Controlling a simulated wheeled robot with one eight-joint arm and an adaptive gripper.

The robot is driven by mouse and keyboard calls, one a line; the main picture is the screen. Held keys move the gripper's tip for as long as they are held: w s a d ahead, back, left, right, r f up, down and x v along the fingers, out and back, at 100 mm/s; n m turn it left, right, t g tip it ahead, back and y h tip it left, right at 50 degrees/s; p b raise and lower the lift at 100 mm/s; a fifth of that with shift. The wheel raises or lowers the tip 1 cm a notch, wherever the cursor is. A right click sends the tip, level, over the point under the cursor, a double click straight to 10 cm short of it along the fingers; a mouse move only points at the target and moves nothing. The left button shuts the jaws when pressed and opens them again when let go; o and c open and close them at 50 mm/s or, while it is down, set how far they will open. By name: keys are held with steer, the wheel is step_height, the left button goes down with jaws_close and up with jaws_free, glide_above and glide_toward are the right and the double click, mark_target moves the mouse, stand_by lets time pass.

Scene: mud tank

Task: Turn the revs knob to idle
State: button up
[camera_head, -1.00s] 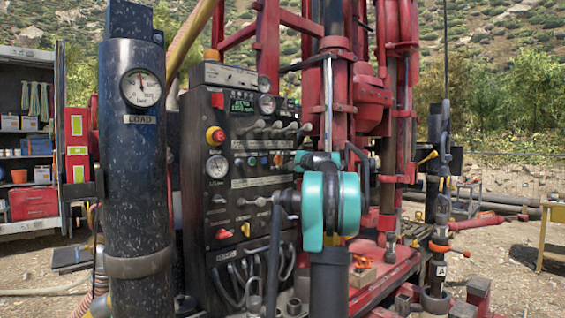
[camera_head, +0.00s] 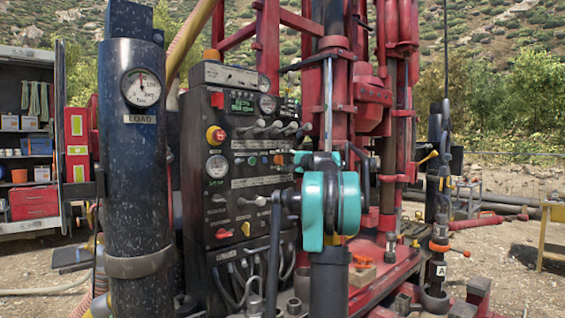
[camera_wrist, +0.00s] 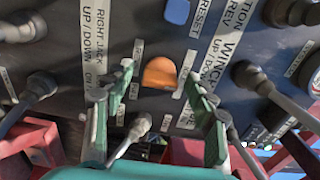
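The orange knob (camera_wrist: 160,73), which I take to be the revs knob, sits on the dark control panel in the wrist view. Small white labels around it are partly covered and not fully readable. It also shows small on the panel in the head view (camera_head: 279,159). My gripper (camera_wrist: 160,79) is open, one finger on each side of the knob, with visible gaps. Whether the fingertips reach the knob's depth is unclear. In the head view my teal wrist (camera_head: 330,205) is in front of the panel's right side and the fingers are hard to make out.
The control panel (camera_head: 235,185) carries several levers, gauges, a red-and-yellow stop button (camera_head: 216,136) and a green display (camera_head: 242,105). In the wrist view a blue button (camera_wrist: 177,11) is above the knob, and levers flank my fingers. A dark load cylinder (camera_head: 138,190) stands at left.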

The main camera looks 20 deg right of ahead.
steer(key=v, duration=1.2)
stand_by(0.5)
